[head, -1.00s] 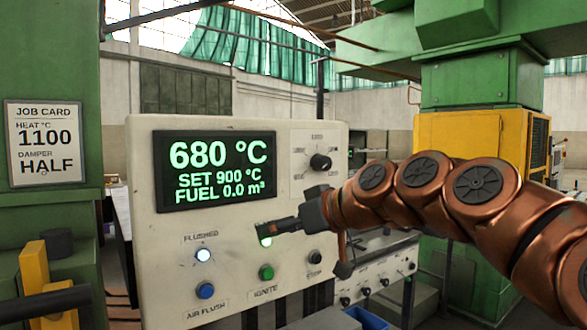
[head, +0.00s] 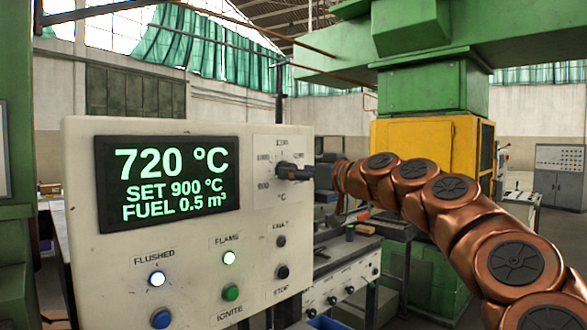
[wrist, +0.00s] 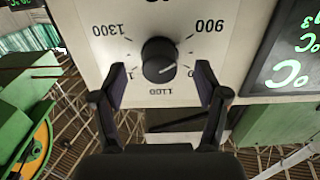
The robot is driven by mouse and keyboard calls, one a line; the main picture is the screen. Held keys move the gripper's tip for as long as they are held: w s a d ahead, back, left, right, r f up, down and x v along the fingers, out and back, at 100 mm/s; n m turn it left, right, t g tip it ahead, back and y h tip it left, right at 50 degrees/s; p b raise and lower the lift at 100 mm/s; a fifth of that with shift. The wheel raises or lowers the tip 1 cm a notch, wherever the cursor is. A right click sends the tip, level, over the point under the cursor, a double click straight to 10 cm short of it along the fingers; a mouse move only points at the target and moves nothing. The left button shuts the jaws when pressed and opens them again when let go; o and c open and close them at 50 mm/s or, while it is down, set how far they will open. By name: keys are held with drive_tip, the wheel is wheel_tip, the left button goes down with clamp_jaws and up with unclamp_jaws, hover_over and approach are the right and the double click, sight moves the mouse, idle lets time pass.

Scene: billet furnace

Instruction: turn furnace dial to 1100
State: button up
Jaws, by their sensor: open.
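The furnace dial (wrist: 158,60) is a round black knob on a white scale plate, seen upside down in the wrist view. 900 is at its upper right, 1300 at its left and 1100 just below it. My gripper (wrist: 161,82) is open, one finger to each side of the dial, with gaps on both sides. The display (head: 168,184) reads 720 °C, SET 900 °C, FUEL 0.5 m³.
Below the dial on the panel (head: 85,160) are a lit flame lamp (head: 229,258), a lit flushed lamp (head: 157,279), a green ignite button (head: 231,293) and a black stop button (head: 283,272). A workbench (head: 345,275) stands to the right behind it.

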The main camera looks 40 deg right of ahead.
drive_tip(key=shift+w+a+p, duration=0.15)
drive_tip(key=shift+w, duration=0.6)
drive_tip(key=shift+w+a+p, duration=0.1)
drive_tip(key=shift+w+p, duration=0.05)
drive_tip(key=shift+w, duration=0.6)
